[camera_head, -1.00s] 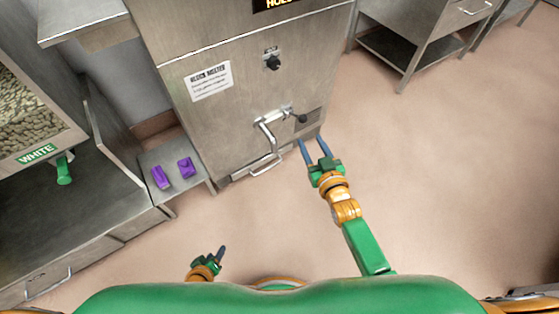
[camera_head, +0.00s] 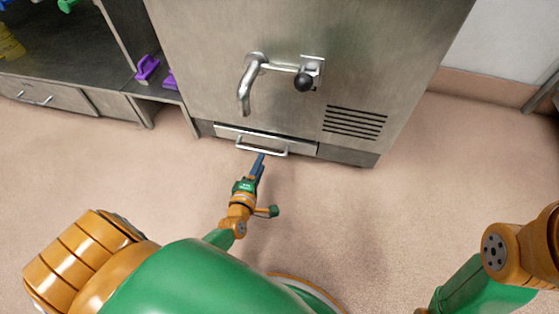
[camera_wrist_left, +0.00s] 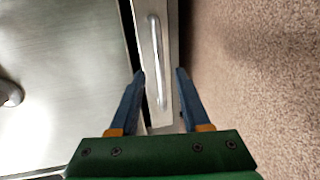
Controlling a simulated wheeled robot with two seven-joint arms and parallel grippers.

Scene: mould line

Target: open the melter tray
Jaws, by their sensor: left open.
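The melter tray (camera_head: 227,134) is a low metal drawer front at the foot of the steel melter (camera_head: 200,75), and it looks pushed in. Its bar handle (camera_head: 262,151) runs along the front; in the left wrist view the handle (camera_wrist_left: 155,55) shows between the fingers. My left gripper (camera_head: 260,160) is just below and in front of the handle in the head view. Its blue fingers are open, one to each side of the handle in the wrist view (camera_wrist_left: 161,74). I cannot tell if they touch it. My right gripper is out of view; only its arm shows at bottom right.
A spout (camera_head: 245,90) and a black-knobbed valve (camera_head: 303,81) stick out above the tray. Vent slots (camera_head: 354,122) are to its right. A low shelf with purple objects (camera_head: 147,67) stands at left. The floor in front is clear.

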